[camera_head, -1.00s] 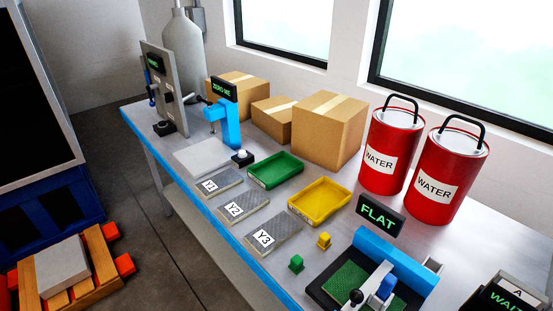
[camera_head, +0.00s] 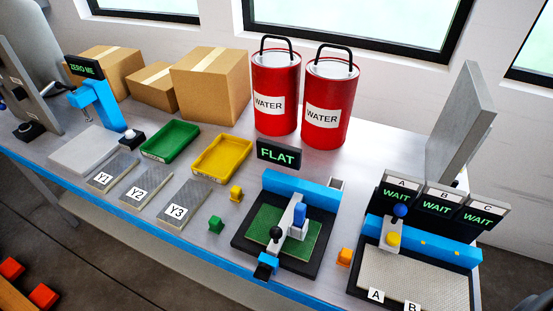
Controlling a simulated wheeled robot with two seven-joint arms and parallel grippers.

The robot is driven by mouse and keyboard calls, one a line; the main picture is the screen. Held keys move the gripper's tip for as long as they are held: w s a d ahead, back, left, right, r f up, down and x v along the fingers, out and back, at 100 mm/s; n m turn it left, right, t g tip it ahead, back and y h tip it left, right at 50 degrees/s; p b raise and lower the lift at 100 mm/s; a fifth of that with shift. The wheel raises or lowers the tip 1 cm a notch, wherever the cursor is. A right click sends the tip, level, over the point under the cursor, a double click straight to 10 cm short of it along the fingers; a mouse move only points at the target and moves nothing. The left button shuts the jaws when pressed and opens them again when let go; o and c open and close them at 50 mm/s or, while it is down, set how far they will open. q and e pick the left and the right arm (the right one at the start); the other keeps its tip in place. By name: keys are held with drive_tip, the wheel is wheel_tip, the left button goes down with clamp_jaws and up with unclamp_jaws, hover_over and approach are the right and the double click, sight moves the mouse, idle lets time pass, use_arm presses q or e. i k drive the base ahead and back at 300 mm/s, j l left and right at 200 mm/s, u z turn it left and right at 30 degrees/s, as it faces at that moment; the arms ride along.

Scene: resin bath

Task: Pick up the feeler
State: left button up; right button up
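No object carries a label naming it the feeler, so I cannot tell which thing it is. On the fixture under the FLAT sign (camera_head: 279,154) a grey bar (camera_head: 286,226) with a black ball knob (camera_head: 276,232) and a blue block (camera_head: 299,215) lies over a green pad (camera_head: 262,222). A small blue and black piece (camera_head: 265,267) is at that fixture's front edge. Neither of my grippers is in view.
A green tray (camera_head: 195,129), a yellow tray (camera_head: 247,146) and plates Y1, Y2 and Y3 (camera_head: 196,193) lie at left. Two red WATER drums (camera_head: 322,135) and cardboard boxes (camera_head: 205,112) stand behind. A station with WAIT signs (camera_head: 438,206) is at right.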

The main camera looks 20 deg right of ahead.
sight(300, 209)
drive_tip(key=z, duration=0.9)
